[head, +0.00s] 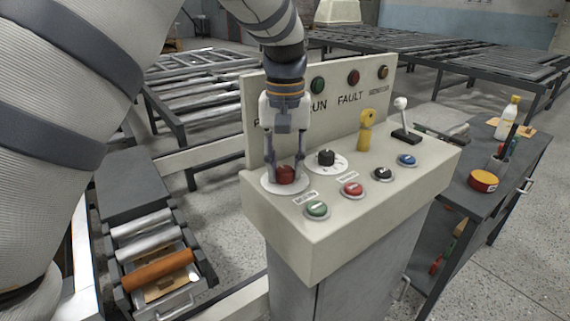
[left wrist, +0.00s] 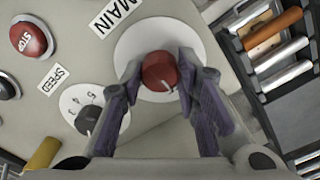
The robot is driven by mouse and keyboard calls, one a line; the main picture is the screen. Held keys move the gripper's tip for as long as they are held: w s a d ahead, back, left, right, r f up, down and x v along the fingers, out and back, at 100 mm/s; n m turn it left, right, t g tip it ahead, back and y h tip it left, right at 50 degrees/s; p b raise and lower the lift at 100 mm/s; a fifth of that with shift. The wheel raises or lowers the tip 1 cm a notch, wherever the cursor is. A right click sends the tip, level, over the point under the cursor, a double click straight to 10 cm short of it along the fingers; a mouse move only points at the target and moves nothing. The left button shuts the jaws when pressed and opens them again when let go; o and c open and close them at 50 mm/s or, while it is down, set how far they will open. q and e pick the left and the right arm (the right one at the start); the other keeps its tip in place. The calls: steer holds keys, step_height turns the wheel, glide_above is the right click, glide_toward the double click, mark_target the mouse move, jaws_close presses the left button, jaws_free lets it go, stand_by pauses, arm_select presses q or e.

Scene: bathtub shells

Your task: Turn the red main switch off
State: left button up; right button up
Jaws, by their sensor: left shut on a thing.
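The red main switch (head: 286,174) is a round red knob on a white disc at the left of the control panel's sloped top (head: 300,235). In the left wrist view the red knob (left wrist: 159,72) shows a pale pointer line toward the lower right, beside the MAIN label (left wrist: 113,15). My left gripper (head: 285,168) comes down from above and is shut on the knob, one finger on each side. The left gripper's fingers also show in the left wrist view (left wrist: 158,85). My right gripper is in neither view.
Close by are a black speed dial (head: 326,158), a green button (head: 317,209), a red stop button (head: 352,189), a yellow key-like handle (head: 366,130) and a white-knobbed lever (head: 403,118). A sign board (head: 345,110) rises behind. A roller conveyor (head: 150,240) stands left.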

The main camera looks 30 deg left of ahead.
mark_target(285, 169)
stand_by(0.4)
arm_select(q)
steer(key=o, duration=1.2)
steer(key=shift+c, duration=0.2)
step_height(285, 169, up, 12)
